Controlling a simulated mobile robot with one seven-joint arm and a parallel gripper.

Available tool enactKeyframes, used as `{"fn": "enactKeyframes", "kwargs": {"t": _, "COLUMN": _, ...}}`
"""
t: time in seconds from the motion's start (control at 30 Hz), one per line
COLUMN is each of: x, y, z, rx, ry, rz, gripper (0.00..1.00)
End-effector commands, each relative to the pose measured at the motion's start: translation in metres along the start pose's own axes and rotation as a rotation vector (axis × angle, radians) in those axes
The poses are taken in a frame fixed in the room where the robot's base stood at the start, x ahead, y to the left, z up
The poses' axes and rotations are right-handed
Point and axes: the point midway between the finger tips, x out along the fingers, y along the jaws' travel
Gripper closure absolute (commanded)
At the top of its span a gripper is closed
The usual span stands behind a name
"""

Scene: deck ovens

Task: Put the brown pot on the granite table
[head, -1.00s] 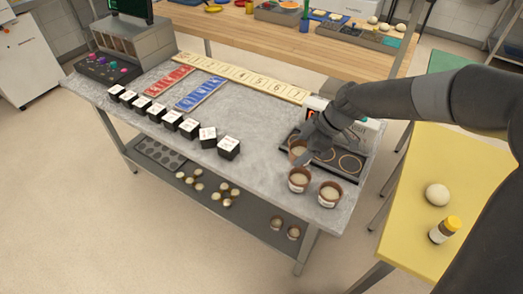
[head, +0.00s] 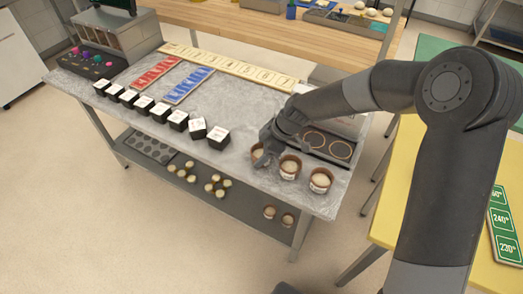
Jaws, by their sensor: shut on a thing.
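The brown pot (head: 258,155) with pale contents is in my gripper (head: 265,151) at the front of the grey granite table (head: 240,101). My gripper is shut on this pot, and its fingers and wrist partly cover it. The pot is left of two similar brown pots, a middle one (head: 290,167) and a right one (head: 320,182), in line with them. It is at or just above the table top; I cannot tell whether its base touches.
A dark tray with ring marks (head: 329,157) lies behind the pots. Black-and-white cubes (head: 160,112) line the table's front left. Blue (head: 188,86) and red (head: 153,73) strips lie behind them. A yellow table (head: 403,181) stands at the right.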

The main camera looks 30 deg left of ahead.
Motion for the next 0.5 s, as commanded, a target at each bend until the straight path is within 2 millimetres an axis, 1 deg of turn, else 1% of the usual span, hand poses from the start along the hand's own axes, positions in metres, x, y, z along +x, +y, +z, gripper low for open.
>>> {"fn": "enactKeyframes", "kwargs": {"t": 0.27, "x": 0.0011, "y": 0.0003, "z": 0.0007, "rx": 0.000, "ry": 0.000, "rz": 0.001, "gripper": 0.65}}
{"fn": "enactKeyframes", "kwargs": {"t": 0.3, "x": 0.0018, "y": 0.0002, "z": 0.0012, "rx": 0.000, "ry": 0.000, "rz": 0.001, "gripper": 0.37}}
{"fn": "enactKeyframes", "kwargs": {"t": 0.5, "x": 0.0014, "y": 0.0003, "z": 0.0010, "rx": 0.000, "ry": 0.000, "rz": 0.001, "gripper": 0.20}}
